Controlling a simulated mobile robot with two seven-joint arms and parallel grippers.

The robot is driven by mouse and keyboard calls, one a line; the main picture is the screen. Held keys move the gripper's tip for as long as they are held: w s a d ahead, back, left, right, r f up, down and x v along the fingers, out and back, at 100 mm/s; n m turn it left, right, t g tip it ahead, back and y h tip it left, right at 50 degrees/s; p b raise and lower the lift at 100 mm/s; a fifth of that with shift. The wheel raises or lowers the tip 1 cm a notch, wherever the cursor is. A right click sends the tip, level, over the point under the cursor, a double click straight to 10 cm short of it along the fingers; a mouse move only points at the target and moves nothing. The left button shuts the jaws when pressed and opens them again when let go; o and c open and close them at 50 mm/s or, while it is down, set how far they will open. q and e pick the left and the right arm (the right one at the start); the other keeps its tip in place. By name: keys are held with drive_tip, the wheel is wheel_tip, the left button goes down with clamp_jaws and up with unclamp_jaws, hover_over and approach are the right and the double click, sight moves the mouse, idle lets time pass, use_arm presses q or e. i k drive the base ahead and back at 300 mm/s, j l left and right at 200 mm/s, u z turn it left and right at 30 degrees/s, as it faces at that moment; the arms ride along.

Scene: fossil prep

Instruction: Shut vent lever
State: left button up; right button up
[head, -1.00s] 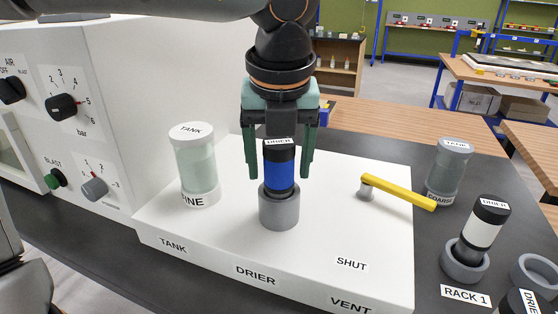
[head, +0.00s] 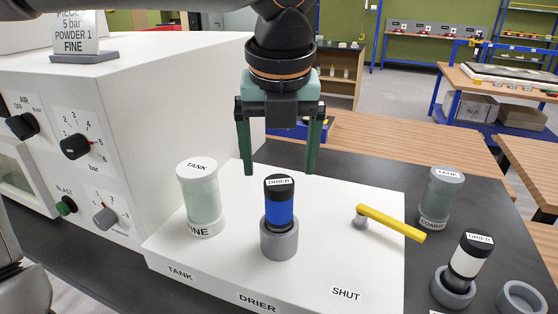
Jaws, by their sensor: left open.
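The vent lever (head: 391,222) is a yellow bar on a grey pivot at the right of the white panel (head: 325,270). It points right and slightly toward me, past the panel's right edge. A SHUT label (head: 346,293) lies on the panel in front of it. My left gripper (head: 279,172) is open and empty, pointing down above and behind the blue drier cartridge (head: 279,212). The cartridge stands upright in a grey socket (head: 279,241). The gripper is to the left of the lever and apart from it. My right gripper is not in view.
A FINE tank (head: 200,198) stands left of the cartridge. A COARSE tank (head: 440,200), a white-banded drier (head: 468,262) in a holder and an empty ring (head: 521,299) are on the dark bench at right. The white machine (head: 120,120) with knobs fills the left.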

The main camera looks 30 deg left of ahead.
sight(364, 212)
drive_tip(key=k, duration=1.5)
